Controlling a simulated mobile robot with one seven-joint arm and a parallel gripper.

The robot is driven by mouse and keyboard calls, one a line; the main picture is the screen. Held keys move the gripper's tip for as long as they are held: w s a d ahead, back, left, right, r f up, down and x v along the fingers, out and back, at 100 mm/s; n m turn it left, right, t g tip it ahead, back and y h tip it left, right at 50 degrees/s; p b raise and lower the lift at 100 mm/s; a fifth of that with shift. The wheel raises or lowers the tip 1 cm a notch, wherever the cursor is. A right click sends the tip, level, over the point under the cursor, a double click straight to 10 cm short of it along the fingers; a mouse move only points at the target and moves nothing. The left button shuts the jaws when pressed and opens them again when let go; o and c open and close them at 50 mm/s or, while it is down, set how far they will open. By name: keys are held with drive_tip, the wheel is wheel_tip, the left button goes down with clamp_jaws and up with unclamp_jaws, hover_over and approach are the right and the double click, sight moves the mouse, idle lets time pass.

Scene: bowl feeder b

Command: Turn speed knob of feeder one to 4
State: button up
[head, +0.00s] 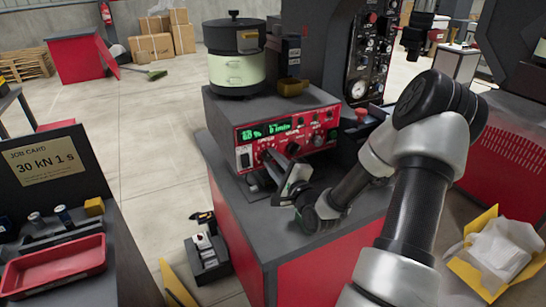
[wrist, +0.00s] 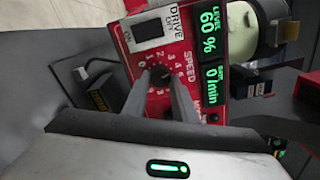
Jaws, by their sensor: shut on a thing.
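The feeder (head: 236,72) is a round black and pale green bowl unit on a grey box with a red control panel (head: 328,137). In the wrist view, the speed knob (wrist: 160,74) is a small dark knob on the red panel, inside a ring of printed numbers beside the word SPEED. My gripper (head: 270,158) reaches the lower left of the panel. In the wrist view its two fingers (wrist: 160,80) are shut on the speed knob, one on each side. The fingers partly cover the dial, and I cannot read where the knob points.
Green displays (wrist: 211,30) read LEVEL 60 % and 0/min. A DRIVE switch (wrist: 148,30) sits beside the knob. Other knobs (head: 317,140) are to the right on the panel. A job card (head: 50,162) and red tray (head: 54,267) are at left; a yellow bin (head: 470,277) is at right.

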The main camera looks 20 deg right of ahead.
drive_tip(key=shift+m, duration=0.6)
drive_tip(key=shift+p, duration=0.3)
drive_tip(key=o, duration=1)
drive_tip(key=shift+o, duration=0.2)
drive_tip(key=shift+s, duration=0.1)
drive_tip(key=s+p, duration=0.3)
drive_tip(key=s, duration=1.4)
drive_tip(key=shift+d, duration=0.3)
